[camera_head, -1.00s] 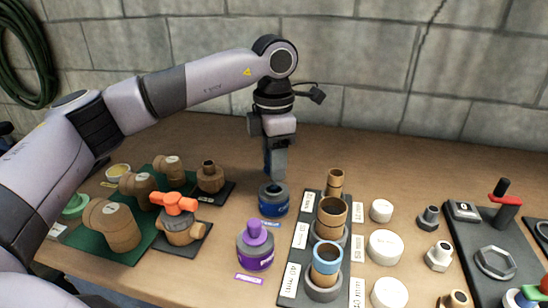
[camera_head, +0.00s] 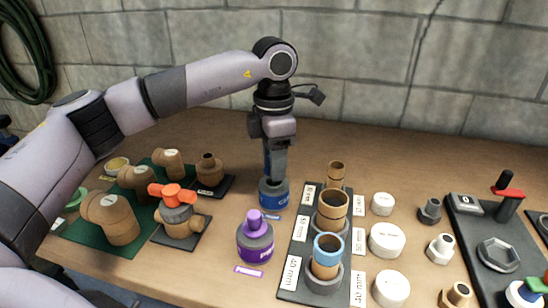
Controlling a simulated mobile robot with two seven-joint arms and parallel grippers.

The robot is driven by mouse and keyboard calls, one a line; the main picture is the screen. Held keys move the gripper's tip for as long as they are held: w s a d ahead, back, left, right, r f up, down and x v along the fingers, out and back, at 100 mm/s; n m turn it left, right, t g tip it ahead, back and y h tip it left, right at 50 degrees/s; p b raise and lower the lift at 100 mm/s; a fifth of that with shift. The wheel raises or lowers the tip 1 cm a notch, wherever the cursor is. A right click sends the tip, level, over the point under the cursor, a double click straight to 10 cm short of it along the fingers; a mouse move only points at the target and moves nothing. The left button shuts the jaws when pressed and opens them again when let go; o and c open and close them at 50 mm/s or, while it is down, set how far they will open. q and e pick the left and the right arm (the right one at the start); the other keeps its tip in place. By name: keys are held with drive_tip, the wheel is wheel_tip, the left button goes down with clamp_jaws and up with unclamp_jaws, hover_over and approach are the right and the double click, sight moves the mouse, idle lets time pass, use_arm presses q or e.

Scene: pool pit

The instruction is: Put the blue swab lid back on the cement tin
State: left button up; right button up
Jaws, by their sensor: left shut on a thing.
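My left gripper (camera_head: 273,178) points straight down at the tin's top. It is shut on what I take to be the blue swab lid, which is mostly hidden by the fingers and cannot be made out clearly. The fingertips meet the tin's mouth in the picture; I cannot tell whether the lid is seated. My right gripper is not in view.
A purple tin (camera_head: 255,240) with a purple lid stands in front of the blue tin. The dark rack (camera_head: 290,278) with upright pipe pieces is close on the right. An orange-handled valve (camera_head: 178,212) and brown fittings are on the left. Bare bench lies behind the tin.

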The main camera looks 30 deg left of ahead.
use_arm(q)
drive_tip(key=shift+f, duration=0.1)
idle(0.3)
drive_tip(key=shift+f+b, duration=0.5)
drive_tip(key=shift+f, duration=0.25)
drive_tip(key=shift+f, duration=0.35)
drive_tip(key=o, duration=1.3)
